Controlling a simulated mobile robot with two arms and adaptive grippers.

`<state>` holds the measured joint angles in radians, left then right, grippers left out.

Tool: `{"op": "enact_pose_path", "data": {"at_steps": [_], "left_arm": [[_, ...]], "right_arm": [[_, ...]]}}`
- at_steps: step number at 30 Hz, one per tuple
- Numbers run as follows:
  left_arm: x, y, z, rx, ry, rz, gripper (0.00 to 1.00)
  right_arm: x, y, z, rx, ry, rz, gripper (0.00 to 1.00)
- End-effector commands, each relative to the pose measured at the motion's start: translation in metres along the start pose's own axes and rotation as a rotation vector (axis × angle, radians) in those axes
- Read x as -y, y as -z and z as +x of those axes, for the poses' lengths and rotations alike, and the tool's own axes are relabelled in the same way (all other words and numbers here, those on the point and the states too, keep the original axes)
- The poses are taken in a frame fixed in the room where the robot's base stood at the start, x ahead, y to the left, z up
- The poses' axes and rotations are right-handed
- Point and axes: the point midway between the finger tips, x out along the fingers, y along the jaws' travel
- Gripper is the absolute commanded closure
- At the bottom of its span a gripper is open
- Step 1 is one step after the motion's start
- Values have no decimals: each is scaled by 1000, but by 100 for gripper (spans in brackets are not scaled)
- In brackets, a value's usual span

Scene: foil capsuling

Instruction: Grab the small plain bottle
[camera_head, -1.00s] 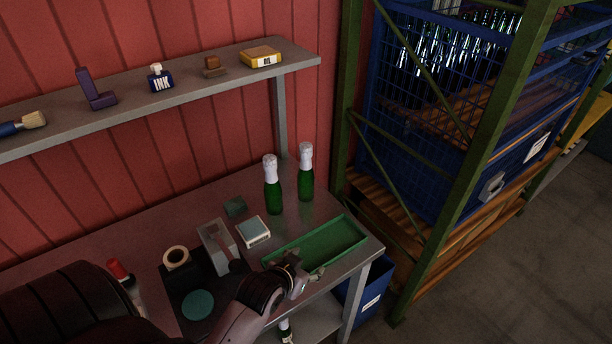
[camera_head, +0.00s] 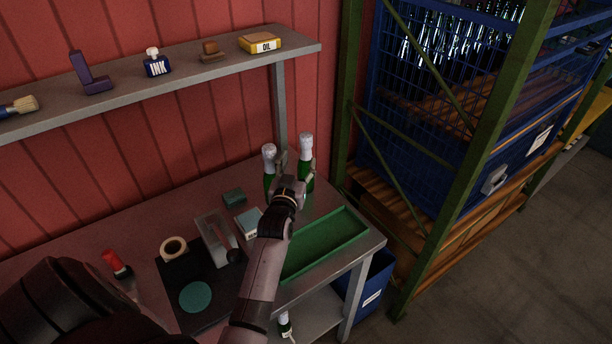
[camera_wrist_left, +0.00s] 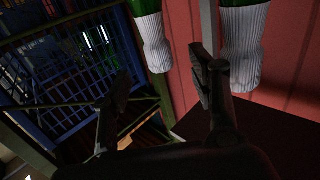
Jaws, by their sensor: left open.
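Two green bottles with white foil necks stand upright at the back right of the workbench: a left one (camera_head: 269,155) and a right one (camera_head: 306,150). No label shows on either, and I cannot tell which is the small plain one. My left gripper (camera_head: 296,176) is open at the bottles and hides much of their lower parts. In the wrist view, which is upside down, the right bottle (camera_wrist_left: 153,42) appears between the open fingers (camera_wrist_left: 160,85), and the left bottle (camera_wrist_left: 243,45) is outside them. Contact is not clear. My right gripper is not in view.
A green tray (camera_head: 356,226) lies right of my forearm. A small teal block (camera_head: 234,196), a pale box (camera_head: 248,222), a clear container (camera_head: 213,238) and a tape roll (camera_head: 174,246) lie left. A grey shelf (camera_head: 180,88) hangs above; a green rack (camera_head: 450,170) stands right.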

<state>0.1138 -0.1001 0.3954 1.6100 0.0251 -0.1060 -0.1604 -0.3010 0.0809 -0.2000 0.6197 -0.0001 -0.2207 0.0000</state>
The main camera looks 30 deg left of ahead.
Motion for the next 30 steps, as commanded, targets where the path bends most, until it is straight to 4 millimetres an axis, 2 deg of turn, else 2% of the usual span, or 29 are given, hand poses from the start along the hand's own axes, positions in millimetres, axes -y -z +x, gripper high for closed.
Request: {"op": "enact_pose_path", "data": {"at_steps": [1, 4, 11, 21, 30], "left_arm": [[0, -4, 12, -5, 1, 0, 46], [0, -4, 29, -3, 1, -1, 46], [0, -1, 46, 0, 0, 0, 46], [-4, 1, 89, -1, 0, 0, 46], [-4, 5, 96, 1, 0, 1, 46]], "right_arm": [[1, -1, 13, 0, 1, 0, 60], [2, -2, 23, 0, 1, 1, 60], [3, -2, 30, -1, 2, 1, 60], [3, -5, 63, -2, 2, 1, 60], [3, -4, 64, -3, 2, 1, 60]]}}
